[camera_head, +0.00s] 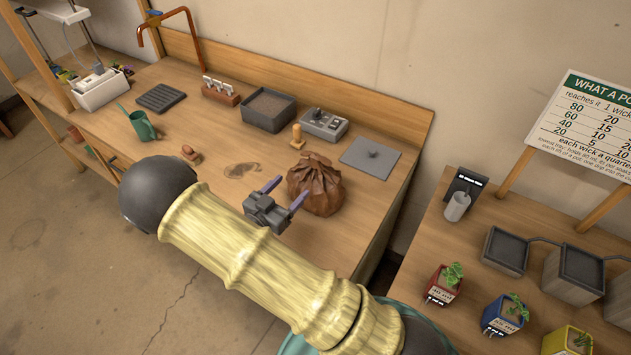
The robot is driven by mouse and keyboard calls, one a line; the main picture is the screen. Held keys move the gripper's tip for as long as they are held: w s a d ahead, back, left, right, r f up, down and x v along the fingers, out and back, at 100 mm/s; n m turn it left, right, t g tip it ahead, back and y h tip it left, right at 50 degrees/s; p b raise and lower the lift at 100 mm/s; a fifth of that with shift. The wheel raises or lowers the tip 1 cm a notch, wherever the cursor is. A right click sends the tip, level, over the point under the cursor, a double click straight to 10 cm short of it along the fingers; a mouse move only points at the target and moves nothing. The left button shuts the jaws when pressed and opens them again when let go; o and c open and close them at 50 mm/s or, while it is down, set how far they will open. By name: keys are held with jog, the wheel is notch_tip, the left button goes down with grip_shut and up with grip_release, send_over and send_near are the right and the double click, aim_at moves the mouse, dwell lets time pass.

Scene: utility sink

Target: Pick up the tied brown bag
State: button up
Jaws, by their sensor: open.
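The tied brown bag (316,188) sits upright on the wooden bench, near its right end. It is dark brown and wrinkled, with a gathered top. My gripper (283,190) is open and empty, just left of and in front of the bag. Its two purple-tipped fingers are apart and point toward the bag's side. The right finger overlaps the bag's lower left edge in the picture; I cannot tell whether it touches. My arm crosses the foreground and hides part of the bench's front.
Behind the bag are a grey control box (324,124), a small wooden peg (297,136), a dark tray (269,108) and a grey plate (370,157). A green watering can (142,125) and a small brown object (191,153) stand left. A second table (462,229) with potted plants is right.

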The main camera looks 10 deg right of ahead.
aim_at(313, 162)
jog(key=p+x, duration=0.2)
jog(key=x, duration=0.5)
jog(key=shift+w+d, duration=0.15)
jog(key=shift+d, duration=0.05)
jog(key=shift+w+d+r+p, duration=0.1)
jog(key=shift+w+d+p, duration=0.1)
jog(key=shift+p, duration=0.25)
jog(key=p+x, duration=0.2)
jog(key=x, duration=0.2)
jog(key=shift+w+d, duration=0.15)
jog(key=shift+w, duration=0.15)
grip_shut()
